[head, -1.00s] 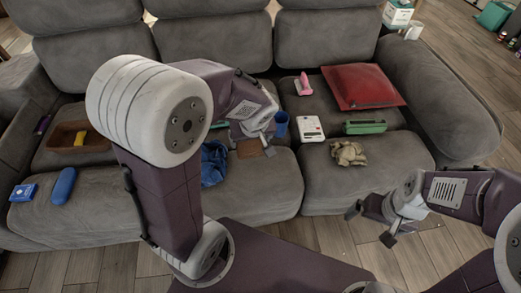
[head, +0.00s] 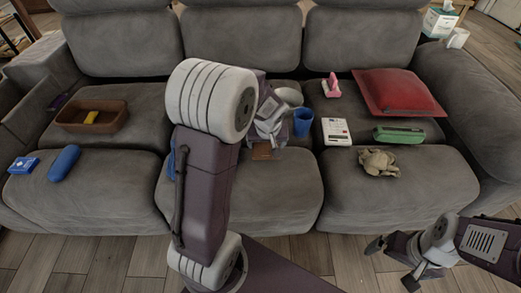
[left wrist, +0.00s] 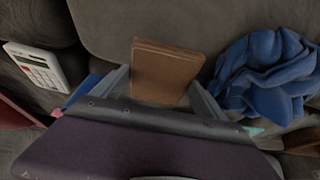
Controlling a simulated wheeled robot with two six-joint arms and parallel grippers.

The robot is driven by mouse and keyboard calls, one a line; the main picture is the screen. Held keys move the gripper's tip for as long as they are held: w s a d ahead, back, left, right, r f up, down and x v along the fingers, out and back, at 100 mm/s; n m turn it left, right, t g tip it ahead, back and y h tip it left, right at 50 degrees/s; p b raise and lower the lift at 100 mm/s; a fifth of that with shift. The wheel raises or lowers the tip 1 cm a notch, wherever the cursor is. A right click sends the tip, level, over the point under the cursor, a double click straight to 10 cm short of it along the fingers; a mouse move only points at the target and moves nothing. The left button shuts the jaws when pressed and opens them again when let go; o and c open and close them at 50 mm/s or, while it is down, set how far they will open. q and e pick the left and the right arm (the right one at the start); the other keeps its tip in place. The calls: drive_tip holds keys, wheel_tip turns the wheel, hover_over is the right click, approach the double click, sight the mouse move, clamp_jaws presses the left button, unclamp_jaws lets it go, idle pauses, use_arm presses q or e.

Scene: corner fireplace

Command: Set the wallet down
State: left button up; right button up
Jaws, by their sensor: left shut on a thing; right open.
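The brown wallet (head: 262,151) is at my left gripper (head: 268,138), over the front of the middle sofa seat. In the left wrist view the wallet (left wrist: 165,68) sticks out from between the two fingers of my left gripper (left wrist: 163,92), which is shut on it. I cannot tell whether the wallet touches the cushion. My right gripper (head: 393,264) is open and empty, low in front of the sofa at the right.
A blue cloth (left wrist: 268,72) lies beside the wallet, mostly hidden by my arm in the head view. A blue cup (head: 303,122), calculator (head: 336,131), green case (head: 399,134), beige cloth (head: 378,162) and red cushion (head: 398,92) are to the right. A brown tray (head: 72,121) is left.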

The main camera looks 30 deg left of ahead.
sight(263, 149)
use_arm(q)
drive_tip(key=shift+w+a+f, duration=0.3)
drive_tip(key=shift+a, duration=0.2)
drive_tip(key=shift+w+a+f, duration=0.25)
drive_tip(key=shift+a+f, duration=0.05)
drive_tip(key=shift+a, duration=0.15)
wheel_tip(263, 149, down, 4)
drive_tip(key=b, duration=0.3)
drive_tip(key=shift+f, duration=0.2)
drive_tip(key=shift+r, duration=0.25)
drive_tip(key=shift+f, duration=0.15)
drive_tip(key=o, duration=1.2)
drive_tip(key=shift+f, duration=0.1)
drive_tip(key=shift+c, duration=0.2)
drive_tip(key=o, duration=0.3)
